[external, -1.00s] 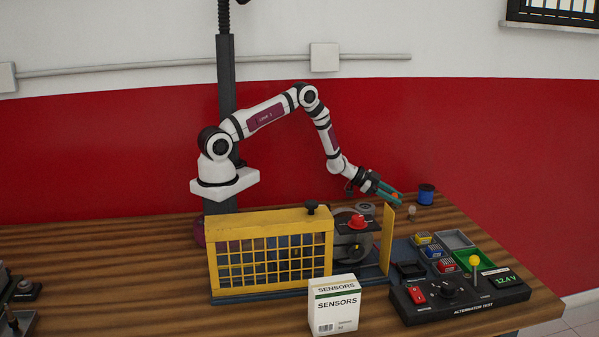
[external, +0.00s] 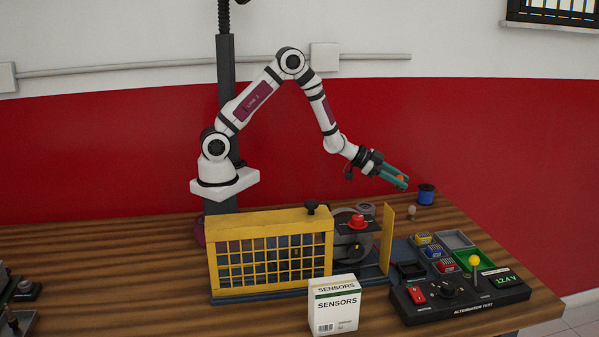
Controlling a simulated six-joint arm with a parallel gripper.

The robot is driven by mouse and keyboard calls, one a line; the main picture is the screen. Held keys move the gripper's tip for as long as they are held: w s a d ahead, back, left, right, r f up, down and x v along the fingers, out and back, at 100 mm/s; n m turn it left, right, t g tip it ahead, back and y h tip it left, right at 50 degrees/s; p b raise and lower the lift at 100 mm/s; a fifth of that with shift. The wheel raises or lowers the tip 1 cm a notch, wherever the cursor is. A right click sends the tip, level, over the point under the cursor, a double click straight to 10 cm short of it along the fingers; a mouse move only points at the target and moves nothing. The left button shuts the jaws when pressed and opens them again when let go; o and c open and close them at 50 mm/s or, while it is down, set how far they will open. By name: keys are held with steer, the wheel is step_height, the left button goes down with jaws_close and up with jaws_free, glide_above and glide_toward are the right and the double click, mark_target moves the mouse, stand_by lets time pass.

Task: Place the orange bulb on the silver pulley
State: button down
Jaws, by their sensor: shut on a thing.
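My gripper (external: 403,182) is shut on the orange bulb (external: 400,178), which shows as a small orange patch between the teal fingers. The fingers hide most of the bulb. The gripper is in the air above the back right of the bench, pointing down to the right. A grey metallic wheel (external: 345,249), which looks like the silver pulley, sits below and left of the gripper in the trainer. The yellow guard and a red knob partly hide it. The bulb is well apart from it.
A yellow mesh guard (external: 270,255) and an upright yellow panel (external: 387,240) flank the wheel. A grey round part (external: 366,208) lies behind it. A blue spool (external: 426,194) stands near the gripper. A sensors box (external: 334,305) and alternator test panel (external: 460,295) stand in front.

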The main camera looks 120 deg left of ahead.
steer(key=w+d+r+n+g+y, duration=0.2)
steer(key=d+r+n+g+y, duration=0.1)
steer(key=d+r+n+y, duration=0.15)
steer(key=s+d+f+n+g+y, duration=0.1)
steer(key=s+d+n+g+y, duration=0.1)
steer(key=s+d+n+g, duration=0.5)
steer(key=m+t, duration=0.1)
glide_above(365, 206)
steer(key=f, duration=0.7)
steer(key=shift+w+d+f, duration=0.1)
steer(key=shift+d+f, duration=0.05)
steer(key=shift+d, duration=0.05)
steer(key=f, duration=0.4)
steer(key=shift+a+f, duration=0.15)
steer(key=shift+a, duration=0.05)
steer(key=shift+f, duration=0.15)
steer(key=c, duration=0.7)
jaws_free()
steer(key=shift+o, duration=0.2)
